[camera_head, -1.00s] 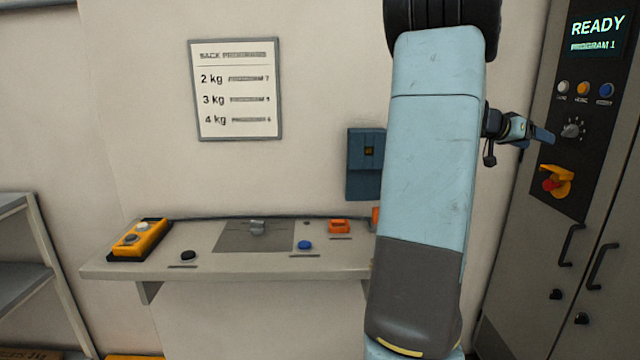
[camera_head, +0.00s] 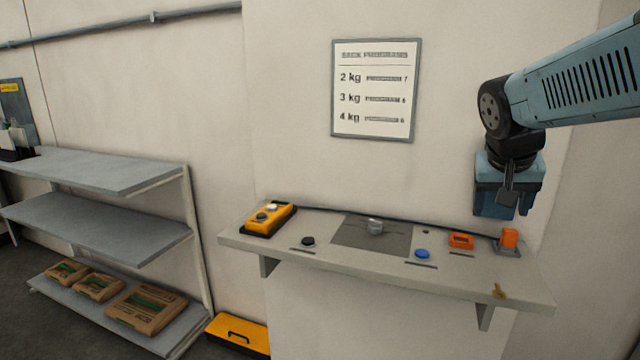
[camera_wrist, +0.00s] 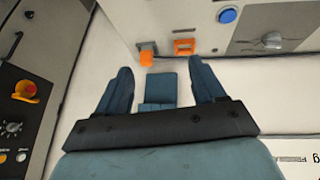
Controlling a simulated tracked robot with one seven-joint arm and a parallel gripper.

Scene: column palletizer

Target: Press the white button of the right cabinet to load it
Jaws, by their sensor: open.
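The right cabinet (camera_wrist: 40,60) is out of the head view. Part of its dark panel shows at the left edge of the wrist view, seen upside down. There its white button (camera_wrist: 20,157) sits near the bottom left corner, beside an orange button (camera_wrist: 3,158) cut by the edge. A selector knob (camera_wrist: 12,127) and a red-and-orange rotary switch (camera_wrist: 25,91) are above them in that picture. My gripper (camera_wrist: 161,67) is open and empty, well to the side of the button. In the head view my gripper (camera_head: 508,195) hangs near the wall at the right.
A wall shelf console (camera_head: 380,262) carries an orange handset (camera_head: 268,219), a blue button (camera_head: 422,254) and orange parts. A grey rack (camera_head: 100,170) with sacks stands left; a yellow case (camera_head: 238,333) lies on the floor.

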